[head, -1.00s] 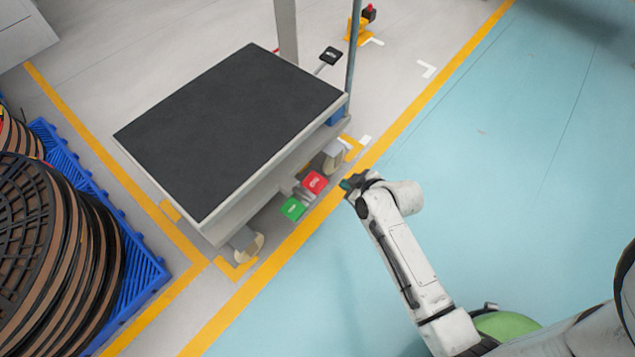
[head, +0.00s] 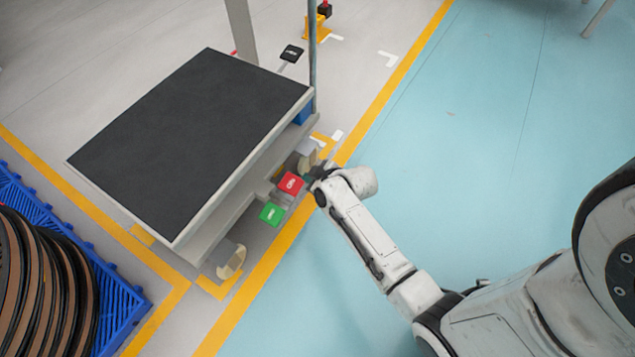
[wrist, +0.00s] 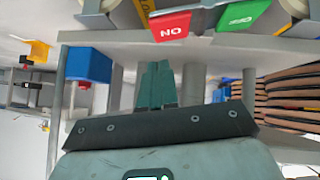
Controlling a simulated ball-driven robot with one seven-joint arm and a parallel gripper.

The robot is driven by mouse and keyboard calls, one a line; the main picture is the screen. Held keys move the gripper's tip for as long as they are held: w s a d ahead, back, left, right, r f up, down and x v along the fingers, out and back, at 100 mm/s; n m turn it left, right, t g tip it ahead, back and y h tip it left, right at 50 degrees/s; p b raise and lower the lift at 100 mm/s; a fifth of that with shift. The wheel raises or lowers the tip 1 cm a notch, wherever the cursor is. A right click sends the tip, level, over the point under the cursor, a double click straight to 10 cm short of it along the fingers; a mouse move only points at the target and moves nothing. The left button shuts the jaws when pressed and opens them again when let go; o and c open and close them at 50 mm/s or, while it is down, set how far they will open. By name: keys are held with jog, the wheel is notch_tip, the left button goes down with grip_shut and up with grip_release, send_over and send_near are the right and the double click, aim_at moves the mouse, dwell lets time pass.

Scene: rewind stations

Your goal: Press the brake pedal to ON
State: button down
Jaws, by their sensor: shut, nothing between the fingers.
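The brake pedals sit low at the near side of a cart with a dark top. The red pedal (head: 290,183) is beside the green pedal (head: 271,213). In the wrist view the red pedal (wrist: 170,25) reads ON upside down, and the green pedal (wrist: 242,16) appears to read OFF. My gripper (head: 312,174) is just right of the red pedal in the head view, with its fingertips hard to make out. In the wrist view my gripper (wrist: 157,66) is shut and empty, its teal fingers together below the red pedal in the picture. I see no clear contact.
The cart top (head: 190,140) overhangs the pedal area. Cart wheels (head: 231,262) stand on either side of the pedals. A blue pallet (head: 115,300) with dark reels is at the left. The teal floor (head: 480,130) to the right is clear.

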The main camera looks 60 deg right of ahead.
aim_at(300, 182)
jog(key=f+b, duration=0.1)
jog(key=w+f+b, duration=0.1)
jog(key=f, duration=0.1)
jog(key=w+d+f+b, duration=0.1)
jog(key=f, duration=0.1)
jog(key=shift+w+f, duration=0.1)
jog(key=shift+w, duration=0.1)
jog(key=shift+d+f+b, duration=0.2)
jog(key=shift+f+b, duration=0.2)
jog(key=shift+f, duration=0.15)
